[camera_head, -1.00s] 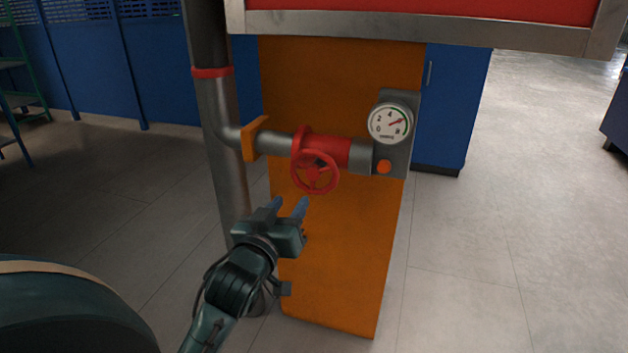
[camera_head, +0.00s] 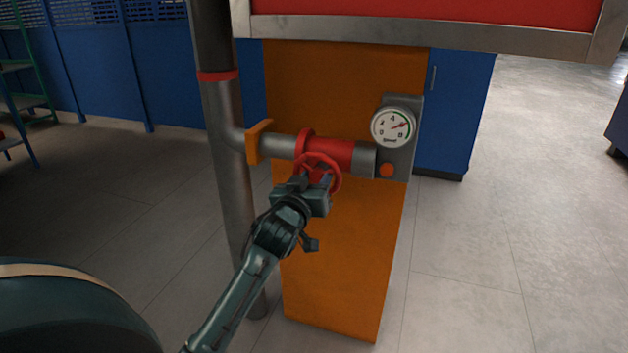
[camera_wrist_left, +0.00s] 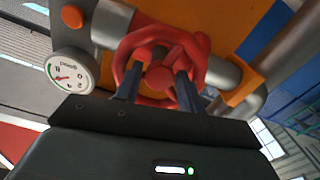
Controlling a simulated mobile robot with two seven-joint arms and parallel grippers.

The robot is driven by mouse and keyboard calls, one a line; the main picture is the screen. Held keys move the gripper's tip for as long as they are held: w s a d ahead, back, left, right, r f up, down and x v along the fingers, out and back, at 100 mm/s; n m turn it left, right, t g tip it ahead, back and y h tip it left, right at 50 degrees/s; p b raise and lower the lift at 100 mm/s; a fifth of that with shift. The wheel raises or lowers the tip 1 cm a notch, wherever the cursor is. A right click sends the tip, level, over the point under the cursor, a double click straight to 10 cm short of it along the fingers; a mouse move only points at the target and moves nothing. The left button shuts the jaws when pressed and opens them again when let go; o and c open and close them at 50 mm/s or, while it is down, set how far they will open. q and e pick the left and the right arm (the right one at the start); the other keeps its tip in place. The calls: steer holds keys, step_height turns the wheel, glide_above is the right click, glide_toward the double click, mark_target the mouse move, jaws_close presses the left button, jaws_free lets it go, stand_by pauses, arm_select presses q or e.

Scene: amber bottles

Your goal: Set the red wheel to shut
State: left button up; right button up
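The red wheel (camera_head: 330,166) is mounted on a red valve body (camera_head: 338,153) in a grey horizontal pipe. My left gripper (camera_head: 318,180) is at the wheel and covers its lower left part in the head view. In the left wrist view, the wheel (camera_wrist_left: 160,42) fills the upper middle. The two fingers of my left gripper (camera_wrist_left: 157,88) are spread apart, one on each side of the wheel's hub, overlapping the rim. Whether they touch the wheel cannot be told. My right gripper is not in view.
A round gauge (camera_head: 393,127) and an orange button (camera_head: 386,170) sit right of the valve on an orange panel (camera_head: 338,250). A grey vertical pipe (camera_head: 228,170) stands left. A red board with a grey frame (camera_head: 430,31) overhangs above.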

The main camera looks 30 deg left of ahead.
arm_select(q)
steer(key=shift+c, duration=0.5)
steer(key=c, duration=0.6)
